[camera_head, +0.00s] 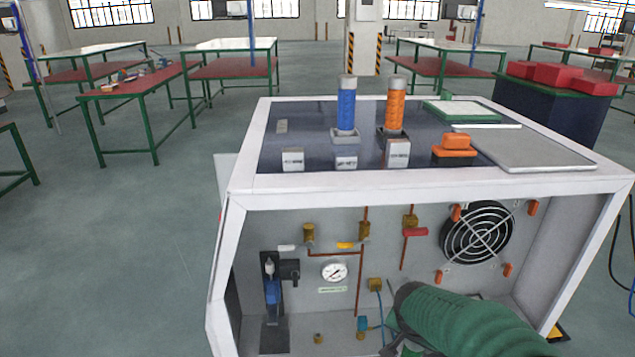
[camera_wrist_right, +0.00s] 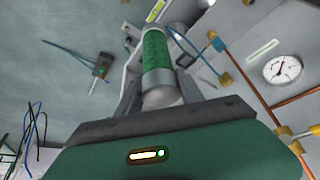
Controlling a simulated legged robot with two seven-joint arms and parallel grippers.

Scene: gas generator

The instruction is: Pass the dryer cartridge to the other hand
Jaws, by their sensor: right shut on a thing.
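The dryer cartridge (camera_wrist_right: 157,62), a green cylinder with silver ends, shows in the right wrist view. My right gripper (camera_wrist_right: 159,88) is shut on it, with one dark finger on each side of its lower silver end. In the head view my right arm's green forearm reaches in from the lower right, in front of the generator's open lower bay. The cartridge is hidden from the head view, behind the arm or below the frame. My left gripper is not in view.
The generator's white frame (camera_head: 420,185) surrounds the bay, which has copper pipes, a gauge (camera_head: 334,272) and a fan (camera_head: 477,232). A blue cylinder (camera_head: 346,108) and an orange cylinder (camera_head: 395,108) stand on top. Floor left of the generator is clear.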

